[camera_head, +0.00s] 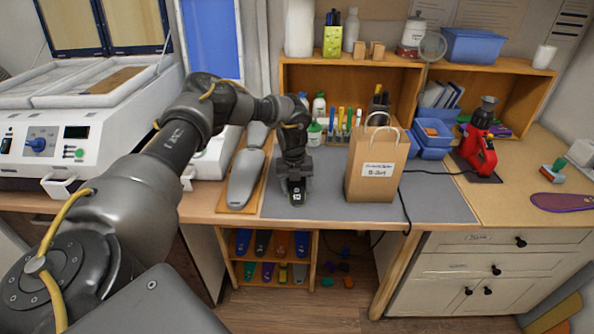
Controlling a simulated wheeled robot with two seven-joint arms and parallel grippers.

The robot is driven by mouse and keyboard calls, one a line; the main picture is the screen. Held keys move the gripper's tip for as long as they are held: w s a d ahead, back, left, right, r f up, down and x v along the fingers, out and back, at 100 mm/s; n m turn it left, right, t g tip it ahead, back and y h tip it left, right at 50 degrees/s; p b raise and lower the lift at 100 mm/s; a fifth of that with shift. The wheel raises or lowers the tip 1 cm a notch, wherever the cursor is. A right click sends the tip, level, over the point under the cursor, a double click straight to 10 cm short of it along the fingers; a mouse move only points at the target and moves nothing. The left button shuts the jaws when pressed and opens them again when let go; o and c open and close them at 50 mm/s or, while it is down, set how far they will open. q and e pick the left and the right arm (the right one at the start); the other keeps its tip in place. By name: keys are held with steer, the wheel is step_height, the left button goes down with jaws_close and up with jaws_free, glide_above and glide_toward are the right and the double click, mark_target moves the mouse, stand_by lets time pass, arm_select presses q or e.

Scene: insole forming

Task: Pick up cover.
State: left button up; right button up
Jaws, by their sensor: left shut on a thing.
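My left arm comes in from the left and reaches over the grey mat (330,201) on the bench. My left gripper (296,194) points down at the mat, between the grey sole-shaped forms and the paper bag. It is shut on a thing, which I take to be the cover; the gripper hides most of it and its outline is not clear. A small white mark shows at the fingertips. I cannot tell whether the held thing touches the mat. My right gripper is not in view.
A paper bag (374,170) stands right of the gripper. Grey sole-shaped forms (245,180) lie on a wooden board to its left. A white machine (84,135) is at the left. A red tool (478,152) and blue bins (432,137) are at the right. The front mat is clear.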

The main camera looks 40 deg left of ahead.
arm_select(q)
steer(key=shift+c, duration=0.2)
steer(key=shift+r+b, duration=0.45)
steer(key=shift+r, duration=0.05)
steer(key=r, duration=0.1)
steer(key=r+b, duration=0.1)
steer(key=shift+d+r, duration=0.3)
steer(key=shift+r, duration=0.05)
steer(key=s+d+r+b, duration=0.3)
steer(key=s+d+r, duration=0.2)
steer(key=d+r, duration=0.4)
steer(key=d, duration=0.3)
steer(key=shift+s+d+r+b, duration=0.15)
steer(key=shift+s+r+b, duration=0.05)
steer(key=shift+b, duration=0.1)
